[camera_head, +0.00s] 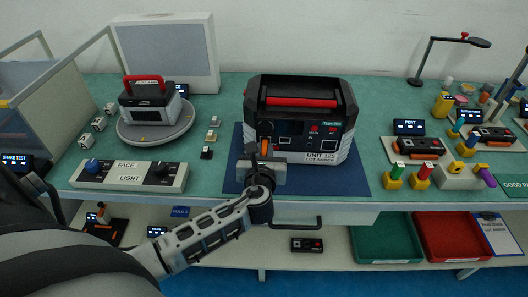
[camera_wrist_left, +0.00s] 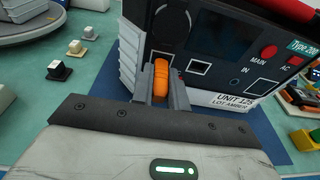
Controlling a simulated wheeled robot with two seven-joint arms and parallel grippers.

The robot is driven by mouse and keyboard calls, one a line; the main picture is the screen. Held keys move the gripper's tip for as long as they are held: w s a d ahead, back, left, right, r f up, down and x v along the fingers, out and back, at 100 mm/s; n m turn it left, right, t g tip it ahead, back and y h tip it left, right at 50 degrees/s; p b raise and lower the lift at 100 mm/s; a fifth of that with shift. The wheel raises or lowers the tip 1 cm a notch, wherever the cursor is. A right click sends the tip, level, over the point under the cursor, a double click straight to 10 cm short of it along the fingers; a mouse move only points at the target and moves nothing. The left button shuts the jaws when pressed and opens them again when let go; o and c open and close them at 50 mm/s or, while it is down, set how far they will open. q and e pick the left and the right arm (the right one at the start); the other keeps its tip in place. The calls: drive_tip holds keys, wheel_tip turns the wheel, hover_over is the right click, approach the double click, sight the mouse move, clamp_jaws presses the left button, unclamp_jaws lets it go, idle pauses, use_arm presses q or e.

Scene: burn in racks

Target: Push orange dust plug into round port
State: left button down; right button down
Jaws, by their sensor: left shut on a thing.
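My left gripper (camera_head: 264,154) is shut on the orange dust plug (camera_wrist_left: 161,80), which stands between the two fingers. The gripper is at the lower left of the front face of the dark unit (camera_head: 299,90) marked UNIT 125. In the left wrist view a dark round port (camera_wrist_left: 171,24) shows on the unit's face, just above and beyond the plug. A square port (camera_wrist_left: 198,66) sits to its right. The plug's far end is hidden, so I cannot tell whether it touches the face. My right gripper is not in view.
The unit stands on a blue mat (camera_head: 348,181) on the green bench. A FACE LIGHT control box (camera_head: 130,176) is to the left, with small key caps (camera_head: 207,153) between. Coloured plugs (camera_head: 420,176) stand at right. A green bin (camera_head: 385,240) and red bin (camera_head: 450,235) are below.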

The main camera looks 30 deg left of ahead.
use_arm(q)
drive_tip(key=shift+w+a+r, duration=0.1)
drive_tip(key=shift+w+a, duration=0.05)
drive_tip(key=c, duration=1.3)
unclamp_jaws()
drive_tip(key=shift+v, duration=0.9)
drive_tip(key=v, duration=1.4)
drive_tip(key=shift+b, duration=0.45)
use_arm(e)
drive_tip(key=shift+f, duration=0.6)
